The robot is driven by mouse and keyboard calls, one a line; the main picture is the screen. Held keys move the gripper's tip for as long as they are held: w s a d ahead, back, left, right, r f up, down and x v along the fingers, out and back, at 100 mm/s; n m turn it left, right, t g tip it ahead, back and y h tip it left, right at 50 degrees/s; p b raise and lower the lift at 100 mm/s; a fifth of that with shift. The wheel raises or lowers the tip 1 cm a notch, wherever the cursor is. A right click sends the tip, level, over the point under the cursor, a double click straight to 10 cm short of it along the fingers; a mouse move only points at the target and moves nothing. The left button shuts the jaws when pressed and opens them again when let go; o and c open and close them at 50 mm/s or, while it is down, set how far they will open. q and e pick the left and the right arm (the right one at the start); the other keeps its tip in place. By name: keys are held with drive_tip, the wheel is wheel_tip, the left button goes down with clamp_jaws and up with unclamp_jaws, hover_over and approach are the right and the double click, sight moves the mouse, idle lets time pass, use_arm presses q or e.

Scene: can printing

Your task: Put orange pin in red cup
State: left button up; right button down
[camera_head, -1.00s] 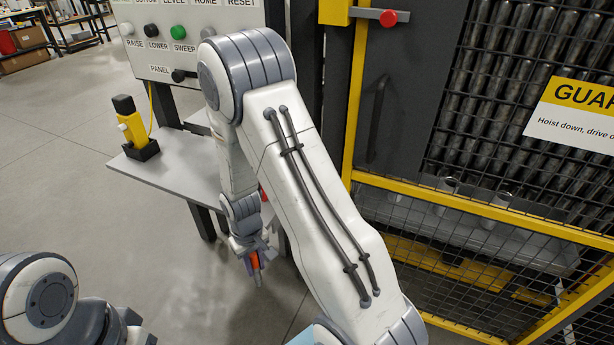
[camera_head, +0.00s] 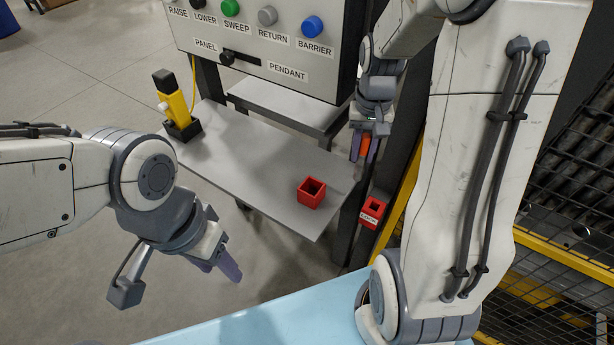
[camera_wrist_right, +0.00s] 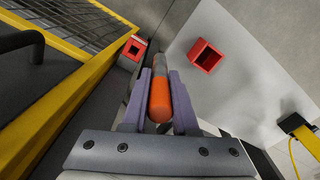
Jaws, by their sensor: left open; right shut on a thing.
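The orange pin (camera_head: 373,149) is held between the purple fingers of my right gripper (camera_head: 364,150), in the air near the right end of the grey shelf. In the right wrist view the pin (camera_wrist_right: 160,101) points away from the gripper, with a duller grey-brown far end. A square open red cup (camera_head: 311,193) stands on the shelf, lower left of the right gripper; it also shows in the wrist view (camera_wrist_right: 206,55). A second red square holder (camera_head: 372,212) with a small label is on the dark post. My left gripper (camera_head: 222,268) is open and empty, in front of the shelf.
The grey shelf (camera_head: 240,160) is mostly bare, with a yellow-and-black pendant (camera_head: 173,100) at its left end. A button panel (camera_head: 265,40) hangs above. Yellow-framed mesh guarding (camera_head: 560,256) is at the right. A light blue surface (camera_head: 260,325) lies in front.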

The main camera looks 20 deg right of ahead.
drive_tip(key=w+a+f+p, duration=0.2)
drive_tip(key=w+a+f, duration=0.4)
drive_tip(key=a+f, duration=0.3)
drive_tip(key=shift+a+f+p, duration=0.3)
drive_tip(key=shift+f+p, duration=0.1)
drive_tip(key=shift+f, duration=0.4)
drive_tip(key=shift+f, duration=0.1)
drive_tip(key=c, duration=0.7)
unclamp_jaws()
